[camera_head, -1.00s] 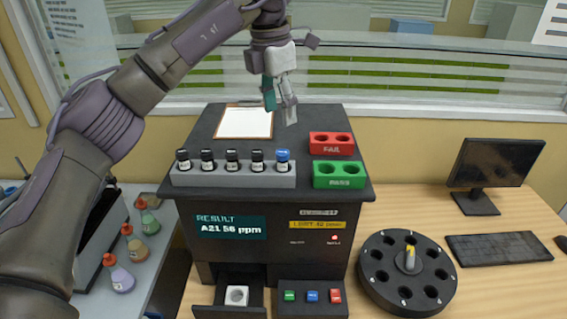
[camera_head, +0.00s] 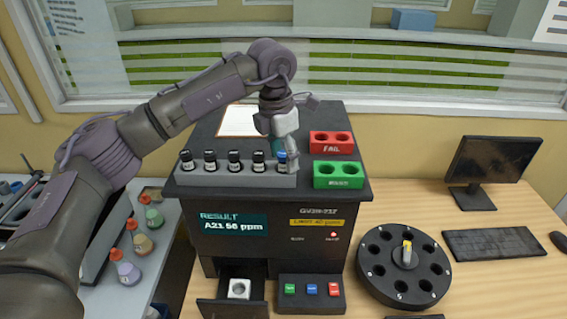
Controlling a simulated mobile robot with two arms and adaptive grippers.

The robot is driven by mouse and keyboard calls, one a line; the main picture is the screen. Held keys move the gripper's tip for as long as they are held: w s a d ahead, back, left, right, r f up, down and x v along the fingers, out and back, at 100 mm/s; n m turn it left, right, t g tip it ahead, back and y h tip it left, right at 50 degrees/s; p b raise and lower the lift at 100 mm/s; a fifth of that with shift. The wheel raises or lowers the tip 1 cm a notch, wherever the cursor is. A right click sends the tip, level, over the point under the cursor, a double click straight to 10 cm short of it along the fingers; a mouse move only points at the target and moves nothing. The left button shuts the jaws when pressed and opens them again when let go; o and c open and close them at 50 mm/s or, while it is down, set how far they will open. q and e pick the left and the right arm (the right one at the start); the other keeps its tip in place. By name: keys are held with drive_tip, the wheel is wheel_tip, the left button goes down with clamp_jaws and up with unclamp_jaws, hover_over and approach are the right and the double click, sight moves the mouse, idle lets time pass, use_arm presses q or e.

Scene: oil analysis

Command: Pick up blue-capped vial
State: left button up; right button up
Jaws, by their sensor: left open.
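The blue-capped vial (camera_head: 281,158) stands in the right end slot of the grey rack (camera_head: 236,180), on top of the black analyzer. My left gripper (camera_head: 285,158) points down at this vial, with its fingers open around or right beside the cap. The gripper partly hides the vial, so I cannot tell whether the fingers touch it. Several black-capped vials (camera_head: 234,160) stand upright in the same rack, to the left. My right gripper is not in view.
A red FAIL holder (camera_head: 331,136) and a green PASS holder (camera_head: 320,183) sit right of the rack. A clipboard (camera_head: 233,119) lies behind it. The analyzer's drawer (camera_head: 222,309) is open below. A round black carousel (camera_head: 381,291), a monitor (camera_head: 489,160) and a keyboard (camera_head: 494,244) are on the desk.

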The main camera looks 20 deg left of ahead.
use_arm(q)
clamp_jaws()
drive_tip(key=shift+r, duration=0.1)
